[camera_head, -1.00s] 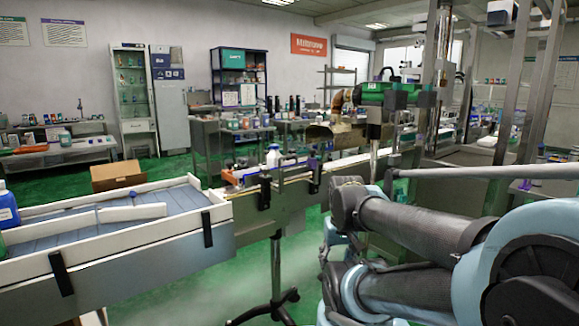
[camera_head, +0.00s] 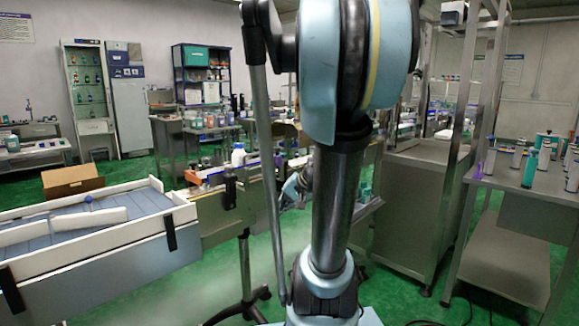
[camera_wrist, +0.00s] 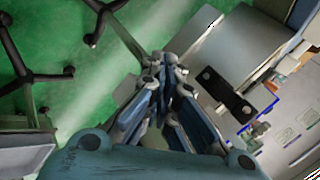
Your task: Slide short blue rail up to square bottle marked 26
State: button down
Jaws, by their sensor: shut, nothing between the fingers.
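My gripper (camera_wrist: 162,72) is shut and empty in the wrist view, above the green floor and beside the conveyor's metal side. In the head view my arm hides much of the middle, and I cannot make out the fingertips clearly. A thin blue strip (camera_wrist: 264,112) lies along the conveyor top at the right of the wrist view, apart from my gripper; I cannot tell if it is the short blue rail. A white bottle (camera_head: 238,155) stands on the conveyor in the head view. No mark 26 is readable on any bottle.
A black bracket (camera_wrist: 225,95) sticks out from the conveyor side near my gripper. A white-walled feed table (camera_head: 85,240) stands at left. A steel bench (camera_head: 520,180) with several bottles stands at right.

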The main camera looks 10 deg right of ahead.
jog(key=w+d+r+m+t+y, duration=0.2)
jog(key=w+d, duration=0.1)
jog(key=w, duration=0.3)
jog(key=w+d+r+m+t+y, duration=0.1)
jog(key=w+d+r+t, duration=0.15)
jog(key=w, duration=0.45)
jog(key=w+d+r+m+t, duration=0.1)
jog(key=w+d+m+t, duration=0.2)
jog(key=d, duration=0.4)
jog(key=w+d+r+m+t, duration=0.1)
jog(key=w+d+t, duration=0.1)
jog(key=w+d, duration=0.35)
jog(key=x, duration=1.2)
jog(key=shift+w+a+r+y, duration=0.2)
jog(key=shift+a+r+y, duration=0.15)
jog(key=shift+r, duration=0.1)
jog(key=shift+x, duration=1.6)
